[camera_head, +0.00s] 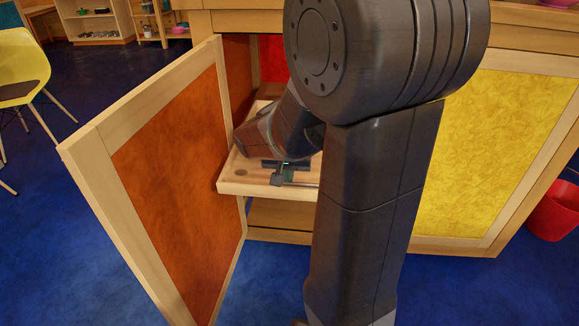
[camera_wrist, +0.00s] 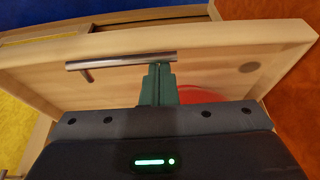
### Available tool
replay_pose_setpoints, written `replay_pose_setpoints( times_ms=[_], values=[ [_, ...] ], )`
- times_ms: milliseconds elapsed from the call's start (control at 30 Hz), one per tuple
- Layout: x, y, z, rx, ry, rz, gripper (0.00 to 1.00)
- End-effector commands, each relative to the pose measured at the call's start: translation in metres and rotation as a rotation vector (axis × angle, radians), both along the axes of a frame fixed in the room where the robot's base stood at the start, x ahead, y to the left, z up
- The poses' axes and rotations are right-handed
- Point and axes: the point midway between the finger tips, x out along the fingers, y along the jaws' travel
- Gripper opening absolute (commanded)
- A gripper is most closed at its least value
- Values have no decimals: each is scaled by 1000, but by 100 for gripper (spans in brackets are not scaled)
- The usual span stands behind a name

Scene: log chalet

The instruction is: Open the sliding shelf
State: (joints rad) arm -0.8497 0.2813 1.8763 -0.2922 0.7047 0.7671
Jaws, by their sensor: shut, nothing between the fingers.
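The sliding shelf (camera_head: 236,187) is a pale wooden board in the cabinet opening, standing partly out past the cabinet front. In the wrist view its pale wood (camera_wrist: 215,55) fills much of the upper picture, with a metal bar handle (camera_wrist: 120,61) across it. My gripper (camera_head: 283,172) is at the shelf's front edge in the head view. In the wrist view its green fingers (camera_wrist: 158,72) are together, with tips right at the bar near its right end; I cannot tell whether they touch it. My arm hides the right part of the shelf.
An orange-panelled door (camera_head: 170,190) stands swung open at the left. A yellow-panelled door (camera_head: 500,150) is at the right, with a red bin (camera_head: 553,208) beyond it. A yellow chair (camera_head: 20,70) stands far left. Blue floor (camera_head: 275,285) is clear in front.

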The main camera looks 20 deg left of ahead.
Motion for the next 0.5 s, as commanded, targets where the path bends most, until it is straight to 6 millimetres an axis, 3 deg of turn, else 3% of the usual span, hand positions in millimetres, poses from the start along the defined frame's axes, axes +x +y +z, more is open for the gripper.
replay_pose_setpoints(
  times_ms=[300, 500],
  values=[
    [-61, -17, -1, 1, -1, 4, 0],
    [-82, -23, -1, 1, -1, 2, 0]
  ],
)
